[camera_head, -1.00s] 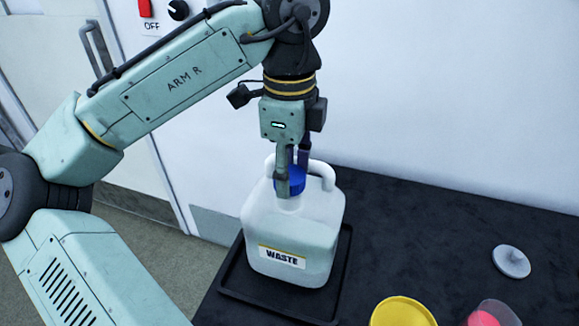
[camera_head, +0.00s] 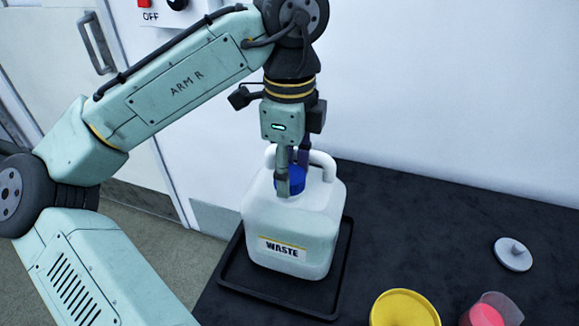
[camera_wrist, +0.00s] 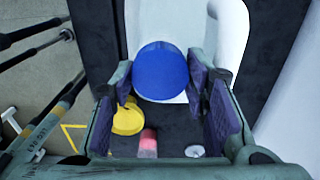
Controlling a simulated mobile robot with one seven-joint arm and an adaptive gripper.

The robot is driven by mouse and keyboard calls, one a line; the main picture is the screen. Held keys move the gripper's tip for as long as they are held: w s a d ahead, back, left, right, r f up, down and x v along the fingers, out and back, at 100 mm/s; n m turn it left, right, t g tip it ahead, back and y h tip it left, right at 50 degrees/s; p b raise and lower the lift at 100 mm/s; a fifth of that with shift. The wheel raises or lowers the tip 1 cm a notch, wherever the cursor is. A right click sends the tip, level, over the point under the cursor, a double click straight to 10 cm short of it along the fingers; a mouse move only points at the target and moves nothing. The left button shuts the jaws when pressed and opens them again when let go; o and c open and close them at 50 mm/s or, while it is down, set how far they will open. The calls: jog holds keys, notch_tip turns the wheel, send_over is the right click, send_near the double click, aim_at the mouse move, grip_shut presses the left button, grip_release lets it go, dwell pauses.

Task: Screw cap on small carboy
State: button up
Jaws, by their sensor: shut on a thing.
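The small carboy (camera_head: 290,218) is a white jug with a "WASTE" label and a looped handle, standing upright at the table's left. A blue cap (camera_head: 297,183) sits at its neck. My gripper (camera_head: 292,178) points straight down over the neck, one finger on each side of the cap, and is shut on it. In the wrist view the blue cap (camera_wrist: 160,70) shows round between the two padded fingers, with the carboy's white handle (camera_wrist: 232,35) beside it. The cap's lower edge and the thread are hidden, so I cannot tell how tightly it sits.
The carboy stands in a black tray (camera_head: 270,307) on a dark table (camera_head: 430,235). A yellow round container (camera_head: 404,308), a vessel of pink liquid (camera_head: 490,312) and a grey-white lid (camera_head: 513,254) are at the right. A white wall stands close behind. The table's middle is clear.

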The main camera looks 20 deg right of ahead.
jog(key=shift+f, duration=0.45)
jog(key=shift+f, duration=0.1)
jog(key=o, duration=1)
jog(key=c, duration=1.3)
jog(key=shift+o, duration=0.2)
jog(key=shift+r+m+p, duration=0.25)
jog(key=shift+m+p, duration=0.15)
jog(key=shift+p, duration=0.15)
jog(key=m, duration=0.2)
jog(key=shift+f+m, duration=0.25)
jog(key=shift+m, duration=0.05)
jog(key=m, duration=1)
